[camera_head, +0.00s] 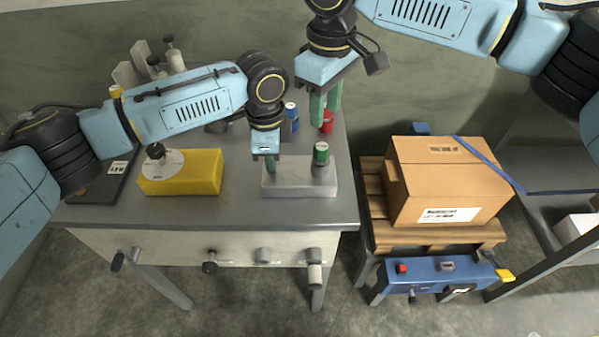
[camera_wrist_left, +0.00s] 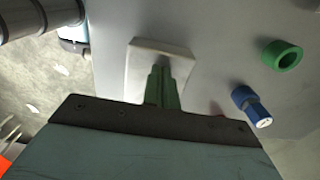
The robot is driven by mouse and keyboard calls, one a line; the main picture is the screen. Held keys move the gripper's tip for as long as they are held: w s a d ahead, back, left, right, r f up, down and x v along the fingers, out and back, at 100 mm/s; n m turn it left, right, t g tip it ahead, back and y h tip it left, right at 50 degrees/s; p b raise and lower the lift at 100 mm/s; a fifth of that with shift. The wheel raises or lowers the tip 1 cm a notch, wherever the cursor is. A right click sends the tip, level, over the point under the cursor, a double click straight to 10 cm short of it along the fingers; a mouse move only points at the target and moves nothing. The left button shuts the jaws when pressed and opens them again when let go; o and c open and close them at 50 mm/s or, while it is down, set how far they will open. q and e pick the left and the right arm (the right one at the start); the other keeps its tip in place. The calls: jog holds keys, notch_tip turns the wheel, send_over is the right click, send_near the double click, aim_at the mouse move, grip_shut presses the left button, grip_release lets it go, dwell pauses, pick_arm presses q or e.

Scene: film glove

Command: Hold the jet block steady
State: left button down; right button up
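The jet block, a pale grey slab (camera_head: 300,186), lies flat near the front edge of the grey bench. It also shows as a pale block in the left wrist view (camera_wrist_left: 143,65). My left gripper (camera_head: 271,166) points down over its left part. Its green fingers (camera_wrist_left: 161,88) sit close together, with no clear gap. Their tips overlap the block in both views; I cannot tell whether they press on it. My right gripper (camera_head: 326,107) hangs behind and above, its green fingers apart and nothing visible between them.
A green-topped cylinder (camera_head: 321,153) overlaps the block's right part in the head view. A blue can (camera_head: 291,113) and red can (camera_head: 327,122) stand behind. A yellow block (camera_head: 195,178) lies left. A cardboard box (camera_head: 440,180) on a pallet stands right of the bench.

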aim_at(322, 147)
dwell(0.4)
dwell(0.3)
jog(key=shift+o, duration=0.4)
jog(key=shift+s, duration=0.1)
dwell(1.2)
jog(key=shift+o, duration=1.5)
jog(key=shift+a+r+m, duration=0.1)
jog(key=shift+m, duration=0.3)
notch_tip(322, 147, down, 10)
jog(key=m, duration=0.7)
jog(key=shift+m, duration=0.3)
